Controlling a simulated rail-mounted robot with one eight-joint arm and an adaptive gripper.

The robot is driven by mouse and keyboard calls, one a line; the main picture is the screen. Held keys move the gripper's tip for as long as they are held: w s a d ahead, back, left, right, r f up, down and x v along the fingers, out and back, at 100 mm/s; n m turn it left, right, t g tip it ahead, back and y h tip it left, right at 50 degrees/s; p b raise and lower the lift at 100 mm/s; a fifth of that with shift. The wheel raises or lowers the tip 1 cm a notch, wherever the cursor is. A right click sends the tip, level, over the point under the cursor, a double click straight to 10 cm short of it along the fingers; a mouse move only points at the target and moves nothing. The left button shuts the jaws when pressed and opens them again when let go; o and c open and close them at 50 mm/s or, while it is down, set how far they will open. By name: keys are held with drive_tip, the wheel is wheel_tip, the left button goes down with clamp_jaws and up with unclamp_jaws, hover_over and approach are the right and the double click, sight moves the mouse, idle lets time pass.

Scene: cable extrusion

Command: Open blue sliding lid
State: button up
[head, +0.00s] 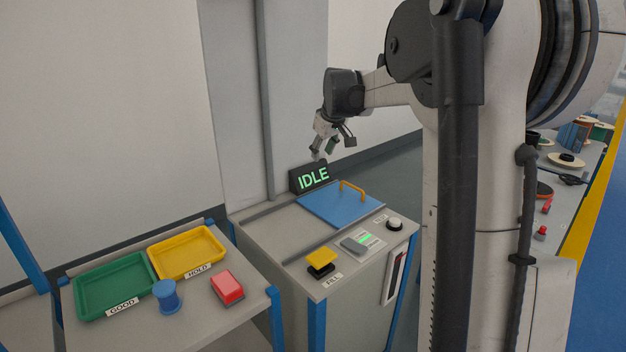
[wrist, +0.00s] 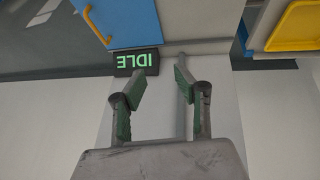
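The blue sliding lid (head: 338,203) lies flat on top of the grey cabinet, with a yellow handle (head: 352,189) on its right side. It covers what is under it. In the wrist view part of the blue lid (wrist: 135,22) and its yellow handle (wrist: 97,24) show at the top, beyond the fingers. My gripper (head: 324,151) is above and behind the lid in the head view, near the IDLE display. In the wrist view my gripper (wrist: 158,92) has its two green-padded fingers spread apart with nothing between them.
The IDLE display (head: 313,177) stands at the lid's back edge. A yellow FILL button (head: 321,259), a grey panel with a green light (head: 361,243) and a white button (head: 394,223) sit in front. A table at left holds green (head: 100,284) and yellow (head: 213,251) trays.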

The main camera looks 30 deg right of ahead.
drive_tip(key=w+d+f, duration=0.2)
drive_tip(key=d+f, duration=0.2)
drive_tip(key=d, duration=0.3)
drive_tip(key=w+d+f+p, duration=0.1)
drive_tip(key=w+d+f, duration=0.2)
drive_tip(key=d, duration=0.4)
drive_tip(key=w+d+f, duration=0.2)
drive_tip(key=d+f, duration=0.2)
drive_tip(key=d, duration=0.4)
drive_tip(key=shift+n+g, duration=0.3)
drive_tip(key=x, duration=1.3)
drive_tip(key=shift+f, duration=0.4)
drive_tip(key=shift+c, duration=0.4)
clamp_jaws()
